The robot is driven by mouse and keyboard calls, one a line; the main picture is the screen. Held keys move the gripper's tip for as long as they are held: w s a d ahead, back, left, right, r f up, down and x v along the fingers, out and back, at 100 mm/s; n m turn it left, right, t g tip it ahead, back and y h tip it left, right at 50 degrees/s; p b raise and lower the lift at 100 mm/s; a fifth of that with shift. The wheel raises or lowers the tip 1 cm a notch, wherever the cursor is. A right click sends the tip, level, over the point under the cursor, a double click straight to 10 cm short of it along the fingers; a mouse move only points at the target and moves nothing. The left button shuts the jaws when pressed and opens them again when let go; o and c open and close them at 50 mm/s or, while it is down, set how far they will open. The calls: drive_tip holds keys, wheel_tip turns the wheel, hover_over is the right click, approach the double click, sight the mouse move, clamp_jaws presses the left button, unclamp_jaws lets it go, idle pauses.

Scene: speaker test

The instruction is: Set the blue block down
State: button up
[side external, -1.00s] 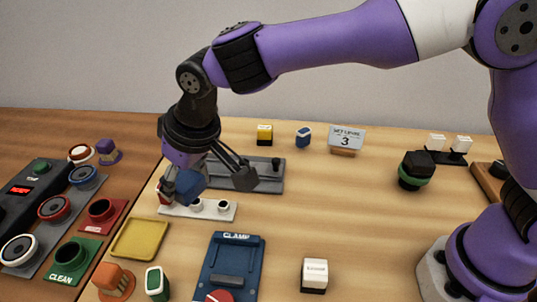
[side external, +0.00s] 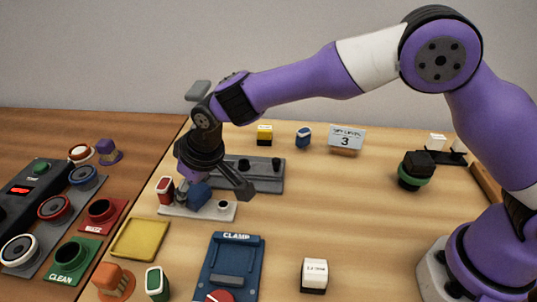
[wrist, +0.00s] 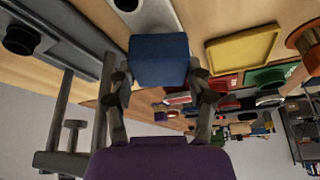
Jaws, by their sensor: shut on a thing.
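The blue block (side external: 199,196) is held between the fingers of my gripper (side external: 215,190), which is shut on it. In the wrist view the blue block (wrist: 159,60) sits between the two fingertips (wrist: 160,78). In the side view the block is low over the middle of a white strip (side external: 185,212), hiding its middle holder. I cannot tell whether the block touches the strip. A red and white piece (side external: 165,190) stands at the strip's left end, and a dark round holder (side external: 223,204) shows at its right end.
A grey fixture (side external: 268,175) lies behind the strip. A yellow tray (side external: 140,239), a blue clamp fixture (side external: 232,265) and a green piece (side external: 154,281) are nearer the camera. A black and green stack (side external: 415,170) stands right. The table's middle right is clear.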

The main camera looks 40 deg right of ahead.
drive_tip(key=shift+f, duration=0.3)
drive_tip(key=o, duration=1.2)
drive_tip(key=shift+r, duration=0.1)
drive_tip(key=shift+r, duration=0.4)
drive_tip(key=v, duration=1.1)
drive_tip(key=s+d+r+m, duration=0.1)
drive_tip(key=s+d+r, duration=0.15)
drive_tip(key=d, duration=0.25)
drive_tip(key=s+d+r, duration=0.1)
drive_tip(key=d+r, duration=0.2)
drive_tip(key=d, duration=0.2)
drive_tip(key=s+d+f+m+t+h, duration=0.1)
drive_tip(key=s+d+f+m, duration=0.1)
drive_tip(key=s+d, duration=1.1)
drive_tip(key=shift+s+f+m+h, duration=0.25)
drive_tip(key=shift+s+m+h, duration=0.15)
drive_tip(key=shift+m, duration=0.3)
